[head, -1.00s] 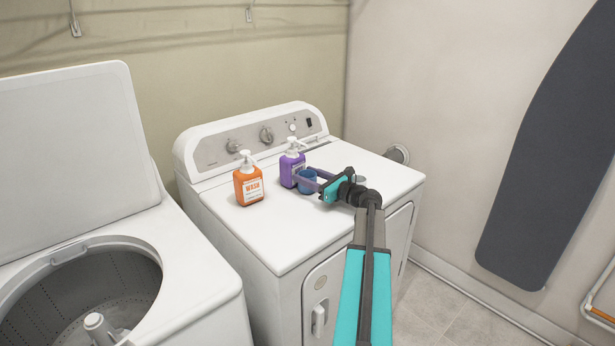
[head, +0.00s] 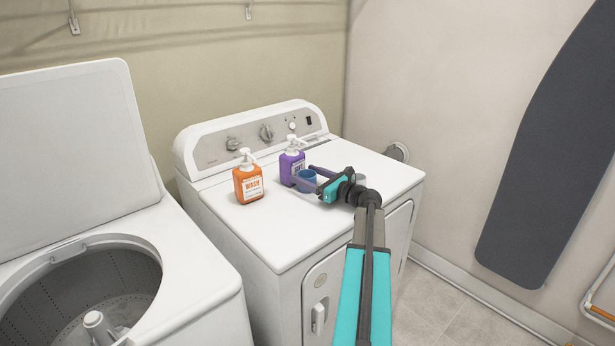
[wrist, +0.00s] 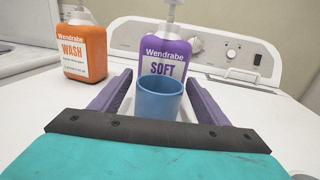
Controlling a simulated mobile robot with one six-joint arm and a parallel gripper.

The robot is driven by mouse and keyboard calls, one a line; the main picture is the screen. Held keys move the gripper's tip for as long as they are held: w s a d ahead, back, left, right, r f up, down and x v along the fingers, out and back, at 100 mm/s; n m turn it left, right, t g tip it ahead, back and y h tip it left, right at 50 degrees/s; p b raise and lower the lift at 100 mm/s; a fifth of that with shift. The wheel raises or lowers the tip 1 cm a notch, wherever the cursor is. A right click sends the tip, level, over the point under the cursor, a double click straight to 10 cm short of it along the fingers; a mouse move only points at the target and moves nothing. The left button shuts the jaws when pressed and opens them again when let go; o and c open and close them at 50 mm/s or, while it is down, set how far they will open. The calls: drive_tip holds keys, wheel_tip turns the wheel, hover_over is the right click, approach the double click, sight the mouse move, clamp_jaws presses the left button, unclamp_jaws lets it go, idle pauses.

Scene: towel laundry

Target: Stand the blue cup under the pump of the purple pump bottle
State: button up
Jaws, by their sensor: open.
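The blue cup (head: 306,181) stands upright on the dryer top, close in front of the purple pump bottle (head: 290,168). In the wrist view the cup (wrist: 160,99) covers the lower part of the bottle (wrist: 166,52), whose label reads SOFT. The bottle's white pump head (head: 294,146) is above the cup's height; its spout is mostly cut off in the wrist view, so I cannot tell if it is exactly over the cup. My gripper (head: 303,176) is open, with one purple finger on each side of the cup, visibly apart from it in the wrist view (wrist: 158,82).
An orange WASH pump bottle (head: 248,181) stands left of the purple one. The dryer's control panel (head: 250,140) rises behind them. A small grey round item (head: 361,179) is partly hidden behind my wrist. The dryer's front left top (head: 270,235) is clear; an open washer (head: 190,290) stands left.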

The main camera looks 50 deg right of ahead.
drive_tip(key=shift+r, duration=0.1)
drive_tip(key=s, duration=0.4)
drive_tip(key=s+b, duration=0.1)
drive_tip(key=s, duration=0.3)
drive_tip(key=s+d+b, duration=0.1)
drive_tip(key=s, duration=0.3)
idle(0.7)
